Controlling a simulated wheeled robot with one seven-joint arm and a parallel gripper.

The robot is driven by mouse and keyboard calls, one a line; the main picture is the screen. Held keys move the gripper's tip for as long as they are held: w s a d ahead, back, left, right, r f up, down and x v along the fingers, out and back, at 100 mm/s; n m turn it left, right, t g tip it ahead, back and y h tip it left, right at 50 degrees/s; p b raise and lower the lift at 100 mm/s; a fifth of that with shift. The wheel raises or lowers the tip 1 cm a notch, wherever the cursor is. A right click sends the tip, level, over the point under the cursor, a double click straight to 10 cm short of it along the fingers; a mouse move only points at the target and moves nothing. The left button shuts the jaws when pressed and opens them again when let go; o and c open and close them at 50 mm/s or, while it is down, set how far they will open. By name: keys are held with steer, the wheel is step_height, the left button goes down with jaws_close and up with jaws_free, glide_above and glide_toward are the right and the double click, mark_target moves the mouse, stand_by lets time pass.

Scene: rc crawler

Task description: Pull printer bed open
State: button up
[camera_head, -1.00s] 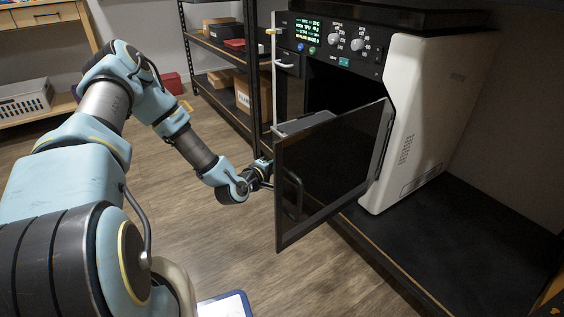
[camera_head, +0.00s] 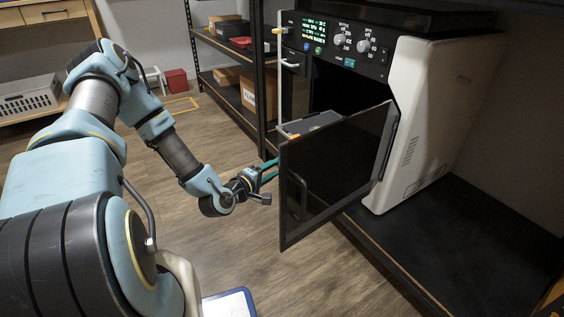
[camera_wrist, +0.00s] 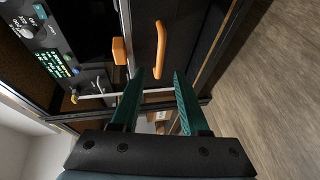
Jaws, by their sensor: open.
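The printer (camera_head: 440,90) stands at the right with its dark door (camera_head: 335,175) swung open. A grey flat tray-like piece, possibly the bed (camera_head: 312,122), shows above the door's top edge; the door hides its lower part. My gripper (camera_head: 274,170) is just left of the door's free edge, its teal fingers pointing toward the printer. In the wrist view my gripper (camera_wrist: 158,75) is open, with nothing between its fingers. An orange bar handle (camera_wrist: 160,45) lies just beyond the fingertips, and an orange block (camera_wrist: 119,50) is left of it. I cannot tell which part carries each.
A black shelf rack with boxes (camera_head: 252,95) stands behind the gripper. The open door sticks out over the edge of the black bench (camera_head: 450,235). A red bin (camera_head: 176,80) stands farther back.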

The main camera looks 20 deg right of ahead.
steer(key=v, duration=0.3)
steer(key=shift+s+a, duration=0.2)
steer(key=shift+a, duration=0.1)
steer(key=w+a+r+m+g+y, duration=0.1)
steer(key=a+r+m+g+y, duration=0.15)
steer(key=a+m+y, duration=0.4)
steer(key=w+a+r+m+g+y, duration=0.1)
steer(key=a+r+g+y, duration=0.2)
steer(key=a, duration=0.7)
steer(key=s+a+r+g+y, duration=0.25)
steer(key=s+a+r, duration=0.65)
steer(key=s+r, duration=0.45)
step_height(320, 180, up, 34)
steer(key=w+p, duration=0.1)
steer(key=p, duration=3.3)
steer(key=shift+t+y, duration=0.4)
